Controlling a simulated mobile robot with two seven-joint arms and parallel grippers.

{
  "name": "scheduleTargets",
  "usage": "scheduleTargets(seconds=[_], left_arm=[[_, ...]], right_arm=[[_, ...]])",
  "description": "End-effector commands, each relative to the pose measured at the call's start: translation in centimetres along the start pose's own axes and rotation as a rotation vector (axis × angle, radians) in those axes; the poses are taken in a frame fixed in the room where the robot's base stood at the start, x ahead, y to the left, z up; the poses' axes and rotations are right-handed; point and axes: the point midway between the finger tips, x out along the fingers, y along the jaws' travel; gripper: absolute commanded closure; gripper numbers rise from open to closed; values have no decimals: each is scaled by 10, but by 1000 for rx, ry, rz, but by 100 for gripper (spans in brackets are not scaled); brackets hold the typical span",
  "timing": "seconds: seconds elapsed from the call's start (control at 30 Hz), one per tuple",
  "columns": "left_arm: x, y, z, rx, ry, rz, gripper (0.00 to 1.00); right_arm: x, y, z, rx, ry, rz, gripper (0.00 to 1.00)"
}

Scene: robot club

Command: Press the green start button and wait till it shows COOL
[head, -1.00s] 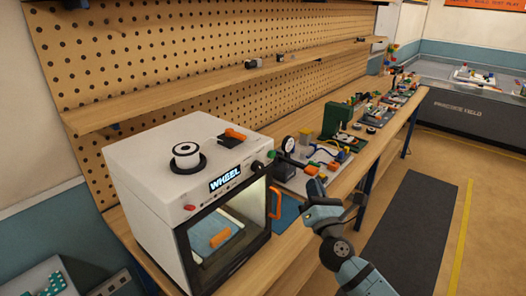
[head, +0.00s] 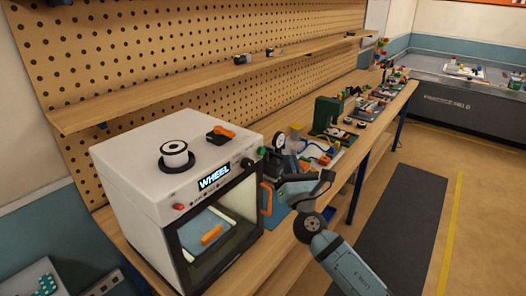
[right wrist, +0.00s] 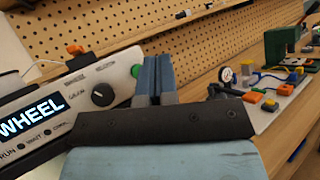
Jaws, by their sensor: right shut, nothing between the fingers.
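The white printer (head: 130,165) stands on the bench at the left, its display (head: 213,178) reading WHEEL. The display also shows in the right wrist view (right wrist: 32,116), with small lamp labels below it. The green start button (right wrist: 135,70) is at the panel's right end, past a black knob (right wrist: 102,95); in the head view the button (head: 261,150) is small. My right gripper (head: 281,178) is shut and empty, just right of the panel. In the right wrist view its fingertips (right wrist: 157,62) are close beside the green button; contact cannot be told. My left gripper is not in view.
The printer's glass door has an orange handle (head: 266,198), close to my right arm. A spool (head: 174,154) sits on top. A gauge (right wrist: 228,76) and a board with coloured blocks (right wrist: 270,103) lie to the right. A pegboard with a shelf (head: 180,85) is behind.

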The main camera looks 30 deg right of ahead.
Motion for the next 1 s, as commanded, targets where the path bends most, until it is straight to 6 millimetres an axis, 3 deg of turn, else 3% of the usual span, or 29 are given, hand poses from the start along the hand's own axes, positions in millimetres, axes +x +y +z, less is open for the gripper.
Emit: scheduleTargets(seconds=[0.4, 1.0], left_arm=[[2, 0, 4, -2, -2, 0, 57], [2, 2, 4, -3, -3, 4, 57]], right_arm=[[32, 23, -23, 1, -1, 0, 100], [34, 25, -25, 0, 0, 0, 100]])
